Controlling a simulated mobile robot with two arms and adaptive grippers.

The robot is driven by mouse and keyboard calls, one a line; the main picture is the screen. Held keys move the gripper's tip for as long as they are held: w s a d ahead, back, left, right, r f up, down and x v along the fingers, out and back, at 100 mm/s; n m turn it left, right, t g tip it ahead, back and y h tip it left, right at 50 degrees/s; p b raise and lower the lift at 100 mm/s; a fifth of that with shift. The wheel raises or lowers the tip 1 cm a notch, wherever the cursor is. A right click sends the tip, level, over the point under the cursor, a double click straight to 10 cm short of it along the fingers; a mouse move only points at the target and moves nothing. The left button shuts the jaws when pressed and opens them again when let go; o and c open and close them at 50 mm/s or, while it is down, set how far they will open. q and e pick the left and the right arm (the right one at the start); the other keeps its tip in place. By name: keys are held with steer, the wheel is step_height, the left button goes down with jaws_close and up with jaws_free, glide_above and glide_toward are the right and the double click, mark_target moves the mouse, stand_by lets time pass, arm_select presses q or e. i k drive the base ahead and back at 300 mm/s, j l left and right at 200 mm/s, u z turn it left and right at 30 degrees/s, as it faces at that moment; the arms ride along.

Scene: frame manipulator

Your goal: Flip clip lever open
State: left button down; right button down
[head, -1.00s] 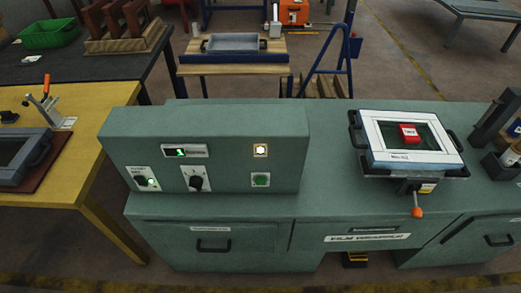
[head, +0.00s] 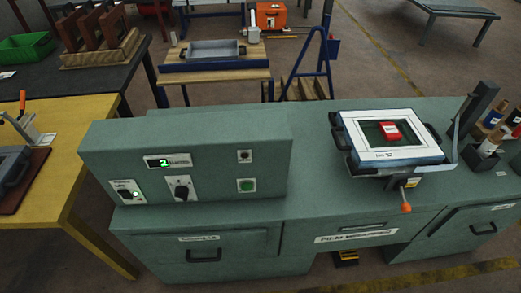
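Two lever-like parts show in the head view, and I cannot tell which one is the clip lever. One is a toggle clamp with an upright orange-red handle (head: 22,101), on the yellow table at the left edge. The other is a short lever with an orange knob (head: 405,208), pointing down and forward below the white frame (head: 350,127) on the green machine. A red block (head: 389,131) lies inside that frame. Neither of my grippers is in view.
The green machine (head: 300,201) fills the front, with a raised control panel (head: 215,160). Bottles (head: 493,117) and an upright grey post (head: 477,103) stand at its right end. The yellow table (head: 85,120) is at left. A wooden bench (head: 210,78) stands behind.

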mark_target(405, 207)
steer(key=z, duration=1.6)
